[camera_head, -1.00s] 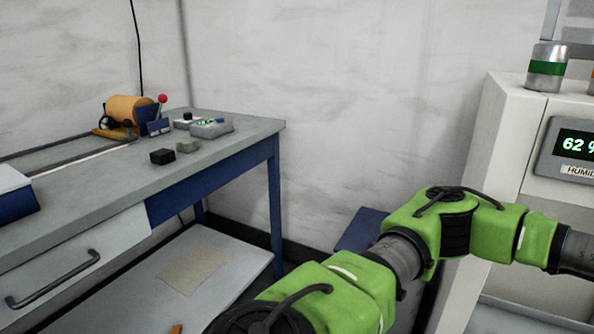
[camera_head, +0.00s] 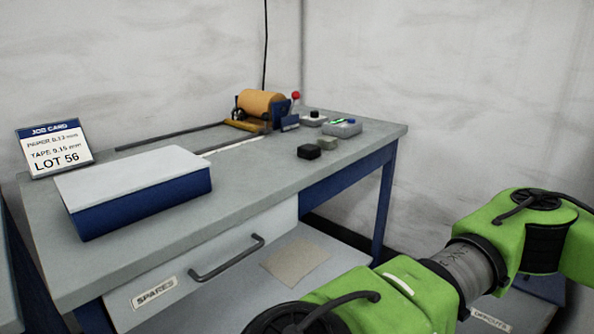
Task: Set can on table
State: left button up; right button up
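The table (camera_head: 240,205) has a grey top, blue legs and a drawer labelled SPARES. No can shows in the current head view. My green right arm reaches in from the lower right, in front of the table's right end. Its gripper is outside the picture, so whether it holds anything is hidden. My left gripper is not in view either.
The tabletop's front middle is clear. A lower shelf (camera_head: 345,285) holds a brown sheet (camera_head: 295,262).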

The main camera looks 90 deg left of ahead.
aim_at(272, 152)
jog(key=u, duration=1.8)
